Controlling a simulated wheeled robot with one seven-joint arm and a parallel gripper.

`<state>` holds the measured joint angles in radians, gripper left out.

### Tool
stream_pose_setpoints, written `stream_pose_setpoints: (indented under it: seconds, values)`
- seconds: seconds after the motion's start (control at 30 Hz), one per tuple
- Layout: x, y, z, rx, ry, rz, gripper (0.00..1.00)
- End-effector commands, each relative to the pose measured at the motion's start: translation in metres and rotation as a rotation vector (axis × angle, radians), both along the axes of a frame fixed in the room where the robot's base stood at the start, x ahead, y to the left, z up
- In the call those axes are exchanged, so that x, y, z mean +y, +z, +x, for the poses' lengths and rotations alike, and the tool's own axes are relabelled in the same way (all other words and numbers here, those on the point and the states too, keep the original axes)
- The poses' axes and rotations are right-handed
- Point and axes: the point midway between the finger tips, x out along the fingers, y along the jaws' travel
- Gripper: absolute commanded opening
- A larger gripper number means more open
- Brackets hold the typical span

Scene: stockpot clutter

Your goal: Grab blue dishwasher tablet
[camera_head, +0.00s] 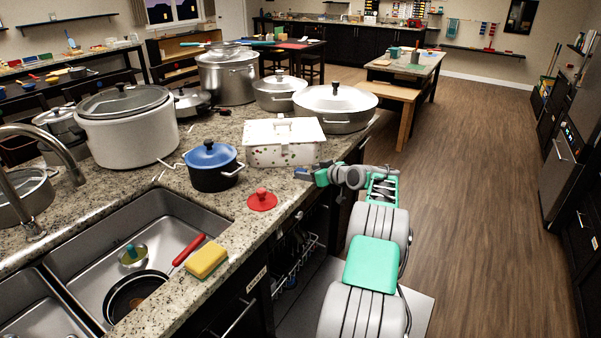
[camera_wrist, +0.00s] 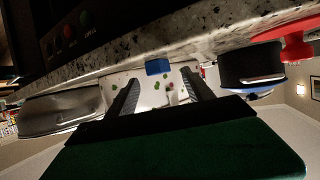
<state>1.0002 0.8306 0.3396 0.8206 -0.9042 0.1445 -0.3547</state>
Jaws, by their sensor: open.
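The blue dishwasher tablet (camera_wrist: 157,67) shows in the wrist view as a small blue block on the granite counter near its edge. It lies ahead of my gripper (camera_wrist: 161,77), between the lines of its two dark fingers. The fingers are apart and no contact with the tablet is visible. In the head view my gripper (camera_head: 315,174) reaches over the counter edge, in front of the white patterned box. The tablet is too small and too close to the fingers to make out surely there.
The white box (camera_head: 283,154) stands just behind my gripper, with the blue-lidded pot (camera_head: 213,174) and red lid (camera_head: 262,201) to its left. A wide silver pan (camera_head: 335,120) stands behind. The sink (camera_head: 95,245) is front left, with a yellow sponge (camera_head: 206,261) by it.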

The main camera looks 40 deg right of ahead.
Motion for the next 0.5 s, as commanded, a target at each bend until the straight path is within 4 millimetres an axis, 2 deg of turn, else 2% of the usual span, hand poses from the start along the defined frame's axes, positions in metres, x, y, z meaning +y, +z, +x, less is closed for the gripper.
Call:
stream_pose_setpoints:
  seconds: [0.1, 0.2, 0.5]
  values:
    - [0.002, -0.006, 0.021, 0.002, 0.002, 0.002, 0.60]
    - [0.001, -0.012, 0.032, 0.001, 0.001, -0.001, 0.60]
    - [0.001, -0.015, 0.037, 0.001, -0.001, 0.001, 0.59]
